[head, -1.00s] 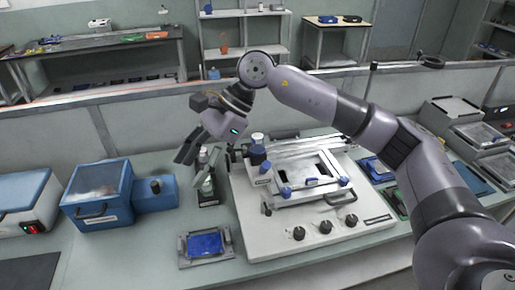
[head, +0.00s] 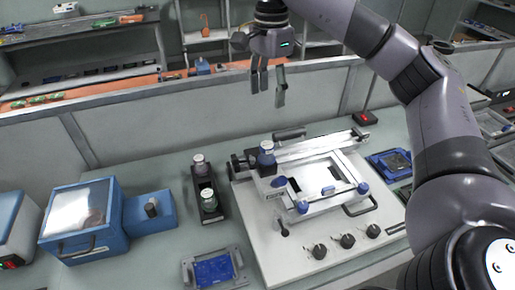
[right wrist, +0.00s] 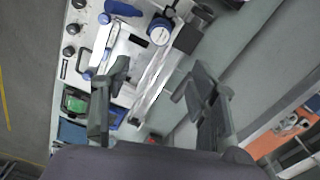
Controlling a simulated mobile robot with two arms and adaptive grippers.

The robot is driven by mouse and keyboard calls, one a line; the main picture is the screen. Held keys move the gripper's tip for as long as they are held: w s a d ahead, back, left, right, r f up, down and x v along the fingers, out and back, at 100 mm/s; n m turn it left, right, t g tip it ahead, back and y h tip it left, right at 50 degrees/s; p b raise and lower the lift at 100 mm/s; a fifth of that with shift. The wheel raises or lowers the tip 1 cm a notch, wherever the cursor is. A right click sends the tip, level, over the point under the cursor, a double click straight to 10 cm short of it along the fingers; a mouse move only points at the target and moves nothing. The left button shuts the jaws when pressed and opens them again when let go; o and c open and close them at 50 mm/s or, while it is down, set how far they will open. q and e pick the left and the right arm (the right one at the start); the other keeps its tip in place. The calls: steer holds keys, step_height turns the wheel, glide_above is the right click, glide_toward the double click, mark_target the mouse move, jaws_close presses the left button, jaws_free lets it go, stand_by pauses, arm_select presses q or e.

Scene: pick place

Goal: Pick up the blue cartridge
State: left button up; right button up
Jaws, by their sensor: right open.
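A blue cylinder with a pale round top, which looks like the blue cartridge (head: 266,160), stands upright at the back left of the white stencil machine (head: 262,232). In the right wrist view the cartridge (right wrist: 160,33) shows near the top, beyond the fingers. My right gripper (head: 269,90) is open, empty and pointing down, well above the machine and touching nothing. In the right wrist view my right gripper (right wrist: 155,80) has its fingers wide apart. A black holder (head: 222,208) left of the machine carries two pale-capped cylinders, one greenish. My left gripper is not in view.
A blue box with a clear lid (head: 82,215) stands at the left. A grey fixture with a blue board (head: 213,270) lies at the front. Another blue board (head: 390,163) lies right of the machine. A grey partition (head: 130,125) runs behind the bench.

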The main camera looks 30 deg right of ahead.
steer(key=b, duration=0.1)
glide_toward(267, 144)
steer(key=shift+s, duration=0.65)
steer(key=f, duration=0.2)
steer(key=shift+w+f, duration=0.2)
steer(key=shift+f, duration=0.2)
step_height(267, 144, down, 2)
steer(key=shift+f, duration=0.15)
steer(key=f+p, duration=0.1)
steer(key=f, duration=0.2)
steer(key=f+p, duration=0.1)
steer(key=shift+w+f+p, duration=0.35)
steer(key=shift+f, duration=0.35)
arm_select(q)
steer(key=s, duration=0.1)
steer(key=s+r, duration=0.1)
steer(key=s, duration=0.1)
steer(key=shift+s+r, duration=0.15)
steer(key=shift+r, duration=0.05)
arm_select(e)
steer(key=shift+c, duration=0.4)
jaws_close()
